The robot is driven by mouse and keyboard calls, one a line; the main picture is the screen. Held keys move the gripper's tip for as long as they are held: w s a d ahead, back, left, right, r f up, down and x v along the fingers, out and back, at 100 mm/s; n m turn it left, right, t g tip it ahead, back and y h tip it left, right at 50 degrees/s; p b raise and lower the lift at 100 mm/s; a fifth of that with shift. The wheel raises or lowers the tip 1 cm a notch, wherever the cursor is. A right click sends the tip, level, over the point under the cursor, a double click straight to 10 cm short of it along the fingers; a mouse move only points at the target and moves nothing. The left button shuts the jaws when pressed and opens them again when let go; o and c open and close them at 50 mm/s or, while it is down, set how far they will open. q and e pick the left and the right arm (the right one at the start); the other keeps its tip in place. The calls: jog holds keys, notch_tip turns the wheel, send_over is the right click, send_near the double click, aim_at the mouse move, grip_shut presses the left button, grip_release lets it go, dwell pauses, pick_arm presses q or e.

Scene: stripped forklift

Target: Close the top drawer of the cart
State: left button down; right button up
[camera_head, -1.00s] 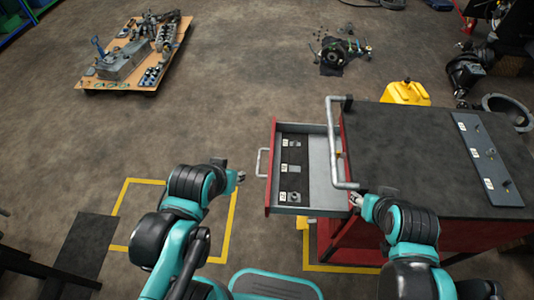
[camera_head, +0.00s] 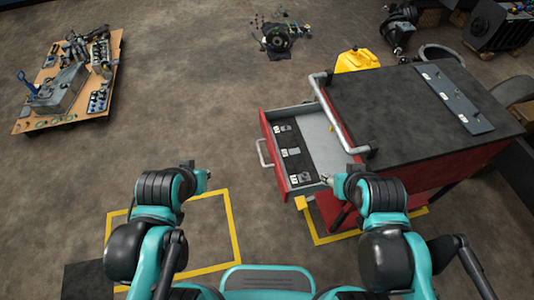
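The red cart (camera_head: 400,115) with a dark top stands at the right. Its top drawer (camera_head: 314,171) is pulled out to the left, with a silver handle (camera_head: 264,153) on its front and a few small parts inside. My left gripper (camera_head: 207,177) is in the free space left of the drawer, apart from the handle; its fingers are too small to read. My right gripper (camera_head: 328,181) is at the drawer's near right corner, beside the cart; I cannot tell if it touches or whether its fingers are open.
A silver push bar (camera_head: 334,115) runs along the cart's left edge above the drawer. A yellow can (camera_head: 356,60) stands behind the cart. A pallet with parts (camera_head: 65,85) is at the far left. Floor left of the drawer is clear.

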pick_arm(q)
jog(key=w+d+f+n+g+h, duration=0.1)
jog(key=w+f+n+g, duration=0.1)
jog(key=w+n, duration=0.45)
jog(key=w+d+f+n+g, duration=0.2)
jog(key=w+n, duration=0.3)
jog(key=w, duration=0.2)
jog(key=w+d+f+n+g+h+b, duration=0.1)
jog(key=w+d+f+n+b, duration=0.15)
jog(key=f, duration=0.55)
jog(key=w+d+f+n+b, duration=0.1)
jog(key=w+f+n, duration=0.3)
jog(key=f, duration=0.4)
jog(key=w+d+f+n+g+h+b, duration=0.1)
jog(key=w+f+n+b, duration=0.15)
jog(key=f, duration=0.55)
jog(key=shift+n, duration=0.25)
jog(key=d, duration=0.1)
jog(key=w+d+r, duration=0.1)
jog(key=d, duration=0.2)
jog(key=shift+w+r, duration=0.25)
jog(key=shift+r, duration=0.05)
jog(key=shift+d, duration=0.1)
